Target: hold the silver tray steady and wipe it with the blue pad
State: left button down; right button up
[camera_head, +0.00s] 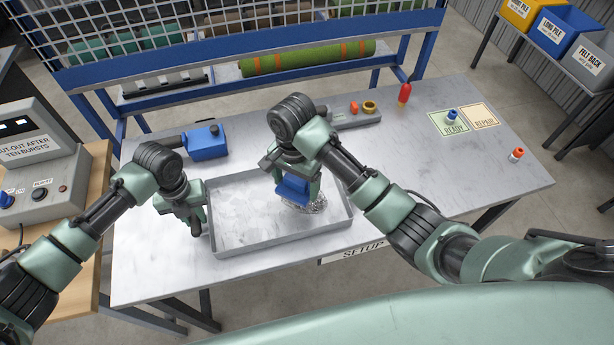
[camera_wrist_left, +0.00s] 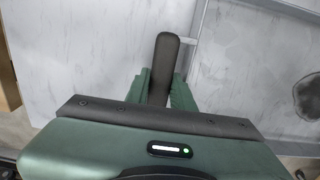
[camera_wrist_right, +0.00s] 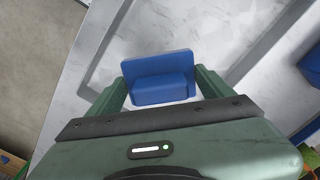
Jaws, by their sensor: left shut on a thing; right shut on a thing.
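The silver tray (camera_head: 235,249) is a shallow rectangular pan lying flat on the metal table. My right gripper (camera_head: 292,180) is over the tray's right half, shut on the blue pad (camera_head: 291,190). The pad also shows between the fingers in the right wrist view (camera_wrist_right: 160,75). A dark mottled smudge (camera_head: 312,208) lies on the tray floor by the pad; I cannot tell whether the pad touches the tray.
A blue tool (camera_head: 207,143) stands behind the tray. A red-topped bottle (camera_head: 404,94) and READY (camera_head: 453,124) and REPAIR (camera_head: 480,115) cards are to the right. A control box (camera_head: 38,165) stands at left. The table's right front is mostly clear.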

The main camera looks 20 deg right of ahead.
notch_tip(320, 180, down, 7)
jog(key=shift+d+r, duration=0.1)
jog(key=shift+r, duration=0.1)
jog(key=shift+d+f, duration=0.35)
jog(key=shift+d, duration=0.3)
jog(key=shift+c, duration=0.7)
jog(key=shift+d, duration=1.5)
jog(key=shift+a, duration=2)
jog(key=shift+w+a, duration=0.1)
jog(key=shift+a, duration=0.15)
jog(key=shift+w, duration=1.2)
jog(key=shift+w+d, duration=0.1)
jog(key=shift+d, duration=2.15)
jog(key=shift+a+r, duration=0.15)
jog(key=shift+a, duration=2.1)
jog(key=shift+r, duration=4)
jog(key=shift+d, duration=0.1)
